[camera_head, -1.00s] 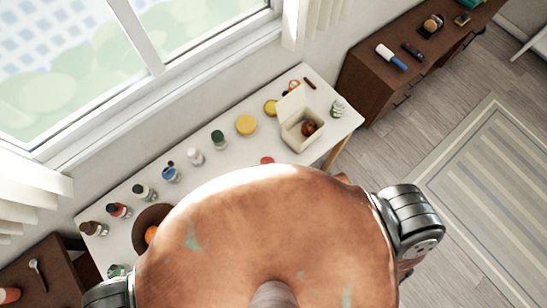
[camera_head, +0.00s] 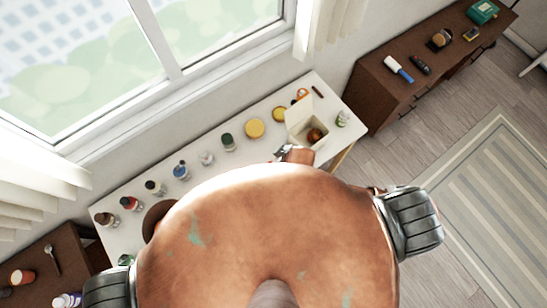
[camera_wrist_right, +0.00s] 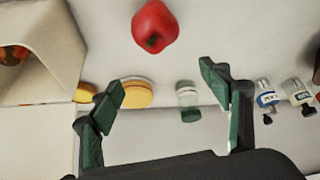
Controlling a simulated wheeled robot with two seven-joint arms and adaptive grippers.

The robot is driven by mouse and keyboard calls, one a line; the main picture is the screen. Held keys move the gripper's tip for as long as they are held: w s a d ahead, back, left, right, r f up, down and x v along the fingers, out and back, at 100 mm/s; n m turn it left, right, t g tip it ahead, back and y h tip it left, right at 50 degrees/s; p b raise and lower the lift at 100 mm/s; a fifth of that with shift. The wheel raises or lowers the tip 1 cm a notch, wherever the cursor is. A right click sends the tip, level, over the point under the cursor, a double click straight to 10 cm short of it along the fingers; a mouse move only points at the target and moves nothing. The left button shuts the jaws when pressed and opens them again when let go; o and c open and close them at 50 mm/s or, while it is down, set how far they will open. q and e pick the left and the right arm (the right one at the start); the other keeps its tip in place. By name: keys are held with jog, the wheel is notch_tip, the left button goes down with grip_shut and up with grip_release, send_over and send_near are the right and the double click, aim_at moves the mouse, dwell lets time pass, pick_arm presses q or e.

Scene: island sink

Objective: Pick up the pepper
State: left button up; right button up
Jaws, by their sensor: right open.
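A red pepper (camera_wrist_right: 155,26) lies on the white table at the top of the right wrist view, beyond my fingertips. My right gripper (camera_wrist_right: 165,92) is open, with its two green fingers spread wide and nothing between them. The pepper is ahead of the fingers and apart from them. In the head view, part of my right gripper (camera_head: 283,152) shows over the table beside the open box; I cannot make out the pepper there. My left gripper is not in view.
A white open box (camera_head: 302,136) with reddish fruit stands on the table; it also shows in the right wrist view (camera_wrist_right: 62,52). Yellow round things (camera_head: 254,128) and several small bottles (camera_head: 181,170) line the table. A brown cabinet (camera_head: 375,88) stands at right.

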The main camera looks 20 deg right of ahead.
jog(key=s+f, duration=0.1)
jog(key=s+f+n, duration=0.1)
jog(key=shift+d+f+g, duration=0.3)
jog(key=shift+d, duration=0.1)
jog(key=shift+f, duration=0.3)
jog(key=x, duration=0.5)
jog(key=p+x, duration=0.1)
jog(key=x, duration=0.1)
jog(key=shift+s+d+f, duration=0.2)
jog(key=shift+d+f, duration=0.1)
jog(key=shift+d, duration=0.05)
jog(key=shift+c, duration=0.3)
jog(key=c, duration=1.3)
